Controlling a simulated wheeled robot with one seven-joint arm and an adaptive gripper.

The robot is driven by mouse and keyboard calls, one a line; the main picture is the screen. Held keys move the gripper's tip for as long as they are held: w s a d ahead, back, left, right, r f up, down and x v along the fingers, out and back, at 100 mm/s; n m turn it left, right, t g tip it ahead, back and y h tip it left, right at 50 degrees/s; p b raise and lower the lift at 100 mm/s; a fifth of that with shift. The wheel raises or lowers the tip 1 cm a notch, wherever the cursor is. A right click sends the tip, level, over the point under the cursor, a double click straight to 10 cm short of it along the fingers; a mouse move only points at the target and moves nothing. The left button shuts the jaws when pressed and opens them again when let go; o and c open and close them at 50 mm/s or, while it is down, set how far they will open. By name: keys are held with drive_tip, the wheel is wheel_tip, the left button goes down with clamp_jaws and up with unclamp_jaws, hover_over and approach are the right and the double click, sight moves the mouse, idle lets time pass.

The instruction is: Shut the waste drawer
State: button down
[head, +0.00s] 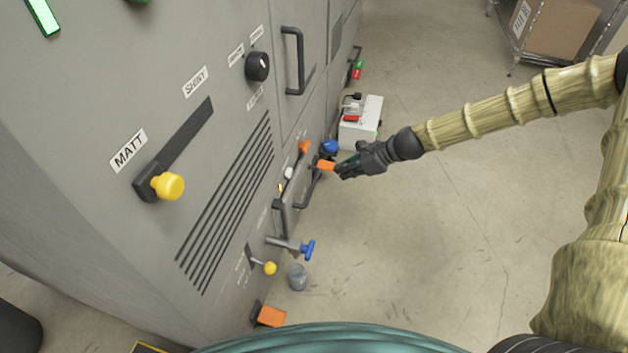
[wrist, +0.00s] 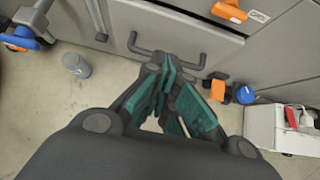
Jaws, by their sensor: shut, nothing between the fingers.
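A low grey drawer front (wrist: 200,38) with a dark bar handle (wrist: 150,50) fills the upper middle of the wrist view. I take it for the waste drawer; I cannot read a label on it. In the head view the drawer front (head: 289,212) is low on the grey machine, seen at a steep angle with its handle (head: 309,192). How far it stands out is hard to tell. My gripper (head: 342,170) is shut and empty, right by the handle. In the wrist view its teal fingertips (wrist: 172,66) overlap the handle's right part; I cannot tell whether they touch.
Orange parts (head: 325,165) and a blue knob (head: 329,147) are close to my gripper. A white box (head: 361,124) stands on the floor beyond. A blue-ended lever (head: 307,250), a yellow knob (head: 270,268) and a grey cup (head: 298,278) are nearer.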

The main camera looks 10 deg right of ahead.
sight(297, 177)
drive_tip(key=shift+w+a+r+b+x, duration=0.15)
drive_tip(key=shift+a+r+b+x, duration=0.15)
drive_tip(key=shift+b+x, duration=1.4)
drive_tip(key=shift+w+a+r+b+x, duration=0.25)
drive_tip(key=shift+b+x, duration=0.5)
drive_tip(key=shift+x, duration=1.8)
drive_tip(key=shift+w+a+r+b+x, duration=0.1)
drive_tip(key=shift+a+r+b+x, duration=0.25)
drive_tip(key=shift+b+x, duration=1.35)
drive_tip(key=shift+w+a+f+p, duration=0.2)
drive_tip(key=shift+a+p, duration=0.1)
drive_tip(key=shift+p, duration=0.25)
drive_tip(key=shift+w+a+r+p, duration=0.15)
drive_tip(key=shift+w+a+p, duration=0.15)
drive_tip(key=shift+a+p, duration=0.25)
drive_tip(key=shift+w+a, duration=0.3)
drive_tip(key=shift+a, duration=0.3)
